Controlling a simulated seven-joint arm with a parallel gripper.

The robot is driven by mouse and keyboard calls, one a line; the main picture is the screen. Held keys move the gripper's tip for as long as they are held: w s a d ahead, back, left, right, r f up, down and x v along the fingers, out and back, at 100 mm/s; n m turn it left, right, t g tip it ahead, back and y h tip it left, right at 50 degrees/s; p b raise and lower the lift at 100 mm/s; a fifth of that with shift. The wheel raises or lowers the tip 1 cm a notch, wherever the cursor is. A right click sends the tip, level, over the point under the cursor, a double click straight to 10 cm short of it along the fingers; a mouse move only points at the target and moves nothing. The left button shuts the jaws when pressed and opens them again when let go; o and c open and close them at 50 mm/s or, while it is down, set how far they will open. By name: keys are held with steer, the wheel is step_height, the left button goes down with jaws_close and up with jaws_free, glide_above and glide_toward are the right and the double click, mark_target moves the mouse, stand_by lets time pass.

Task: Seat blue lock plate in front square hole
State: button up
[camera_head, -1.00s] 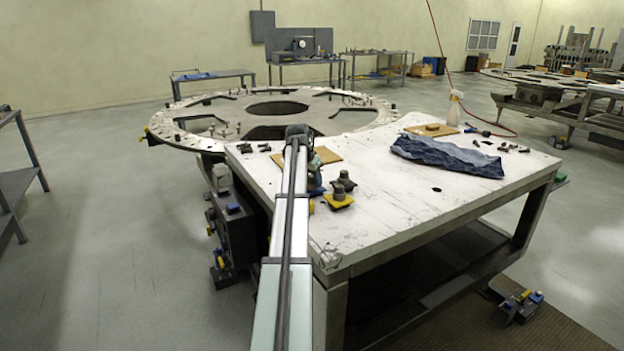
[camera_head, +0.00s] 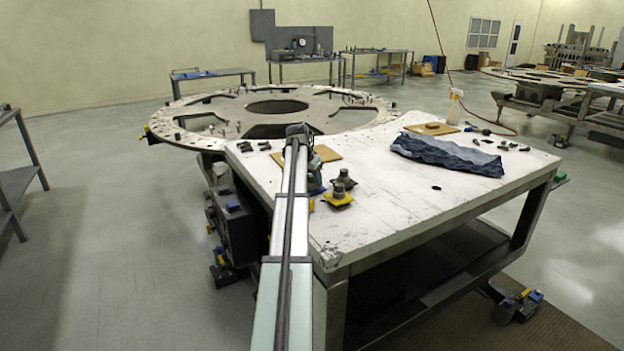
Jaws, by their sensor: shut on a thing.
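My gripper (camera_head: 315,177) hangs from the end of my arm, low over the left part of the white worktable. It is shut on a blue piece (camera_head: 316,190), which looks like the blue lock plate; my arm hides part of both. I cannot tell whether the piece touches the tabletop. The large round turret plate (camera_head: 186,127) stands behind the table, with big cutouts and small fittings around its rim. The front square hole cannot be made out; my arm may cover it.
A yellow-based part with a dark knob (camera_head: 339,199) and another dark knobbed part (camera_head: 344,179) stand just right of my gripper. A crumpled blue cloth (camera_head: 446,154) and a spray bottle (camera_head: 455,107) are farther right. The white worktable (camera_head: 400,215) is mostly clear in front.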

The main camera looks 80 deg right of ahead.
steer(key=shift+f, duration=0.35)
stand_by(0.3)
steer(key=o, duration=1.3)
steer(key=shift+o, duration=0.6)
steer(key=shift+o, duration=1.1)
steer(key=shift+r, duration=0.1)
steer(key=shift+r, duration=3.4)
